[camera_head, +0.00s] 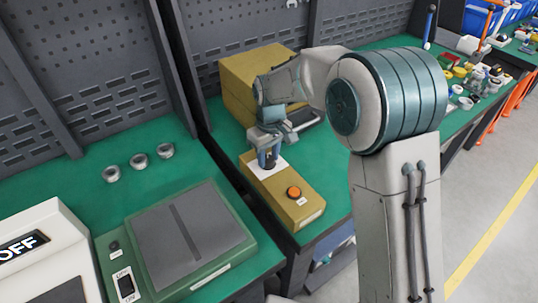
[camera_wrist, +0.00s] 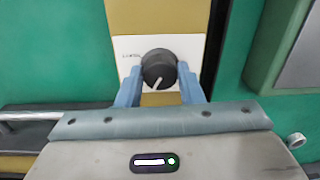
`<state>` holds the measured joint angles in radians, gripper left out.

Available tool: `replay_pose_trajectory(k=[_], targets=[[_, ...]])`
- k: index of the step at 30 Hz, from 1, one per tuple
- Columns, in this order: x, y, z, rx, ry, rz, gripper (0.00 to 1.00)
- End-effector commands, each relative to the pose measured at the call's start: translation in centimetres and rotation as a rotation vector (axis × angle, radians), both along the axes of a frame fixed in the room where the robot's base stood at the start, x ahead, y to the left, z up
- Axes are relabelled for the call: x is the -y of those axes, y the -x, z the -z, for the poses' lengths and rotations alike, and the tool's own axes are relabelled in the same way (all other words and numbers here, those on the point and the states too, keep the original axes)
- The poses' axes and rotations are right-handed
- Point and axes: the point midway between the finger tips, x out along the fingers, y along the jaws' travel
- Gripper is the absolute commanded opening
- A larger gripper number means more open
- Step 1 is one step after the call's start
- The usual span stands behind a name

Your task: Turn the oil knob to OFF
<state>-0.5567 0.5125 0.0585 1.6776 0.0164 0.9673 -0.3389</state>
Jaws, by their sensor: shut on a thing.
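The oil knob (camera_wrist: 158,68) is a round dark knob with a pale pointer line, on a white label plate (camera_wrist: 128,46). In the wrist view its pointer slants down and slightly left. My gripper (camera_wrist: 160,85) is shut on the knob, with one blue finger on each side. In the head view my gripper (camera_head: 268,158) reaches down onto the white plate of a long yellow control box (camera_head: 305,208) and hides the knob. The small print on the plate is too blurred to read fully.
An orange button (camera_head: 294,192) sits on the same box, in front of the knob. A larger yellow box (camera_head: 240,80) stands behind.

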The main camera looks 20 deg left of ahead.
Motion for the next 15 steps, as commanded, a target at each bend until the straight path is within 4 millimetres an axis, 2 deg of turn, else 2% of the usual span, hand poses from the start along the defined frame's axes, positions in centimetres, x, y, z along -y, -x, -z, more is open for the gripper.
replay_pose_trajectory(k=[15], targets=[[-0.22,0.01,-0.14,0.000,-0.004,-0.408,0.11]])
